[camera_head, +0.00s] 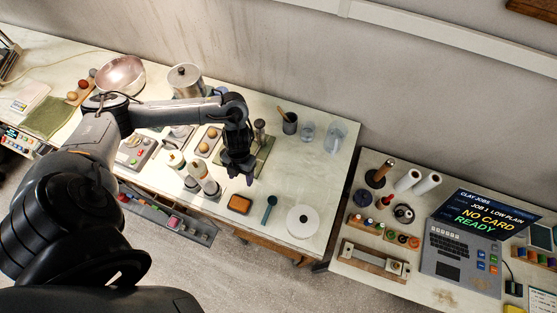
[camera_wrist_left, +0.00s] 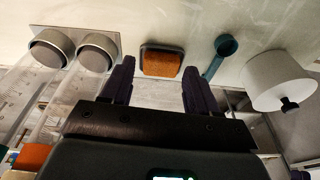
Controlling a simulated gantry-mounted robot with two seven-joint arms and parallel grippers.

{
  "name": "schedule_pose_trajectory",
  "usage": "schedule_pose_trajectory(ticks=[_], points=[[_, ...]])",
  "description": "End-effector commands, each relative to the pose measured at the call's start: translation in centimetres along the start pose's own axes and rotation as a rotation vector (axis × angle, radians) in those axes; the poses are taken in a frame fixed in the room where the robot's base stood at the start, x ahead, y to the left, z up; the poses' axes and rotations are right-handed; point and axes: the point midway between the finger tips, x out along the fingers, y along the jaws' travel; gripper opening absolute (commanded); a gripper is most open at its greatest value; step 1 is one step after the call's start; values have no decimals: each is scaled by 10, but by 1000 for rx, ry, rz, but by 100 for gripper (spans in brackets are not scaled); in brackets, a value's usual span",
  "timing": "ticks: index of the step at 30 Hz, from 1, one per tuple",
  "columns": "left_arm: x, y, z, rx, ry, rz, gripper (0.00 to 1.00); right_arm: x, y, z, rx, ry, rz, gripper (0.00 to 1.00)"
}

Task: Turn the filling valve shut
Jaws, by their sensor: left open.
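I cannot single out the filling valve for certain in either view. Two clear cylinders with grey round ends (camera_wrist_left: 97,52) stand side by side at the left of the left wrist view; the pair also shows in the head view (camera_head: 209,186), left of my left gripper. My left gripper (camera_head: 238,178) points down over the table, in front of a green plate (camera_head: 265,155) with a dark-topped post (camera_head: 260,130). Its two fingers (camera_wrist_left: 157,82) are apart with nothing between them. The arm hides part of the table behind it. My right gripper is not in view.
An orange-brown sponge in a dark tray (camera_head: 239,204), a teal scoop (camera_head: 269,208) and a white disc with a dark knob (camera_head: 302,221) lie near the front edge. Cups (camera_head: 307,131) stand behind. A panel with coloured knobs (camera_head: 170,220) sits below the edge. A laptop (camera_head: 464,245) stands on the right table.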

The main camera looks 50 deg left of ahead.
Motion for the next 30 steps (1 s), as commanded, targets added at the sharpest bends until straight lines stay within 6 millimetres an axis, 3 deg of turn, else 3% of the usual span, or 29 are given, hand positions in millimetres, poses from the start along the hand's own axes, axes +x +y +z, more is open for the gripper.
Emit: schedule_pose_trajectory(ticks=[1,6,12,17,30], points=[[-8,11,19,-14,-39,17,60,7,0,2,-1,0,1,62],[-41,29,56,-40,-136,39,60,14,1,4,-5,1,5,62],[-62,28,79,-47,-199,27,60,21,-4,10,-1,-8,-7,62],[-51,26,83,-46,-204,21,60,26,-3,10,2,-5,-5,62],[13,28,96,-48,-203,22,60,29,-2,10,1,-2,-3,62]])
